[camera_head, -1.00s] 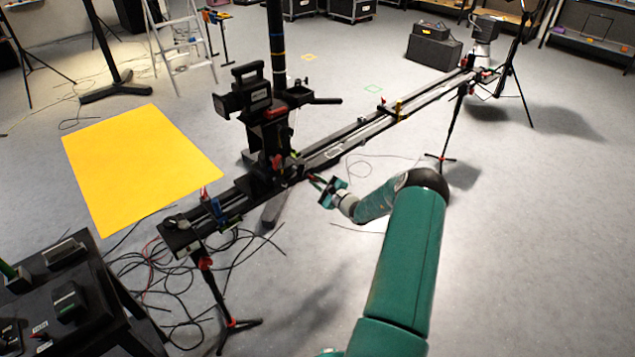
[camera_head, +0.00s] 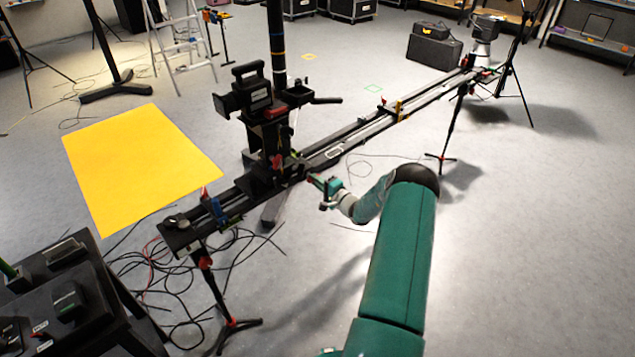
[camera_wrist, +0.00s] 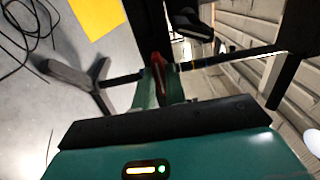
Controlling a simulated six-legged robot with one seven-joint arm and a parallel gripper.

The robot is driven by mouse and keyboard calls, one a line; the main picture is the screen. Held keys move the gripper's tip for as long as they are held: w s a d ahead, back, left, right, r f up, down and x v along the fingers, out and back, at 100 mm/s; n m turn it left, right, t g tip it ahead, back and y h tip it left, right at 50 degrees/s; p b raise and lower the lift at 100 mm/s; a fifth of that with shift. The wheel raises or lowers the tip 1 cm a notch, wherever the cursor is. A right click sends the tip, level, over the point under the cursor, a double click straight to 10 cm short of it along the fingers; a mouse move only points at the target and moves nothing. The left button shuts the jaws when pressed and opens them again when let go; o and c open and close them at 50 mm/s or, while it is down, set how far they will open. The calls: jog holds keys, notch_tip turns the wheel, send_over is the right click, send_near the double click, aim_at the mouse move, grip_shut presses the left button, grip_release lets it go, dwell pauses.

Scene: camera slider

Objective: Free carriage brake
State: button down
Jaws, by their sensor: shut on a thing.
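A long black slider rail (camera_head: 365,132) runs diagonally across the room on stands. Its carriage (camera_head: 262,178) sits near the left end and carries a black video camera (camera_head: 250,97). My gripper (camera_head: 314,180) is at the carriage's right side, at rail height. In the wrist view, my gripper's green fingers (camera_wrist: 158,88) stand close on both sides of a red lever (camera_wrist: 158,68), which appears to be the brake lever, and are shut on it. The lever's lower part and pivot are hidden by the fingers.
Blue (camera_head: 217,208) and yellow (camera_head: 398,109) pieces stand along the rail. Loose cables (camera_head: 180,290) lie under the left end. A black table (camera_head: 95,300) is at lower left, a yellow mat (camera_head: 140,165) behind it. The floor right of my arm is clear.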

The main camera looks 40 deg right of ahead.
dwell(0.3)
jog(key=c, duration=1.4)
grip_release()
jog(key=shift+c, duration=0.2)
jog(key=s, duration=1.3)
jog(key=shift+s+d, duration=0.15)
jog(key=shift+s, duration=0.25)
